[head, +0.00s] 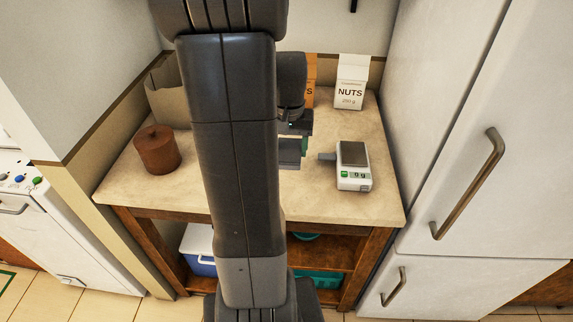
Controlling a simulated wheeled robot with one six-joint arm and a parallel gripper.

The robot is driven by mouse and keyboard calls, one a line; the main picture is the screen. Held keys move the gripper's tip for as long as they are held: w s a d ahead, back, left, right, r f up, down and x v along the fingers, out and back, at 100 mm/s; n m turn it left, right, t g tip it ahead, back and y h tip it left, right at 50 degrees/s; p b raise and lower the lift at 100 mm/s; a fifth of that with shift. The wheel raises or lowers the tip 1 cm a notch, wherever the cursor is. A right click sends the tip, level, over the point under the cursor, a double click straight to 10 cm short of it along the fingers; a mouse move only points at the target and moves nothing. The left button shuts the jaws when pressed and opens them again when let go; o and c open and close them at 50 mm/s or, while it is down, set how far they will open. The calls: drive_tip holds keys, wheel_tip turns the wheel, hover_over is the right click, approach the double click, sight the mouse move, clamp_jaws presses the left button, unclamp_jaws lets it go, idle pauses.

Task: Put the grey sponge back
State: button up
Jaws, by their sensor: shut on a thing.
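My gripper (298,128) is above the middle of the counter, just right of my arm, which hides part of it. It is shut on a grey block with a green edge, which I take for the grey sponge (290,155). The sponge's left part is hidden behind my arm. I cannot tell exactly how high above the counter (235,206) it is.
A white scale (354,165) stands to the right, with a small grey piece (327,157) at its left side. Nuts cartons (350,82) stand behind. A brown lidded pot (157,150) and an open box (166,93) are left. A fridge (470,130) bounds the right.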

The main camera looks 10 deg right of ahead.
sight(289, 152)
wheel_tip(289, 152, down, 8)
drive_tip(key=shift+f, duration=0.2)
drive_tip(key=shift+s, duration=0.1)
drive_tip(key=o, duration=0.9)
drive_tip(key=shift+o, duration=0.2)
drive_tip(key=shift+r, duration=0.1)
wheel_tip(289, 152, up, 12)
drive_tip(key=shift+f, duration=0.1)
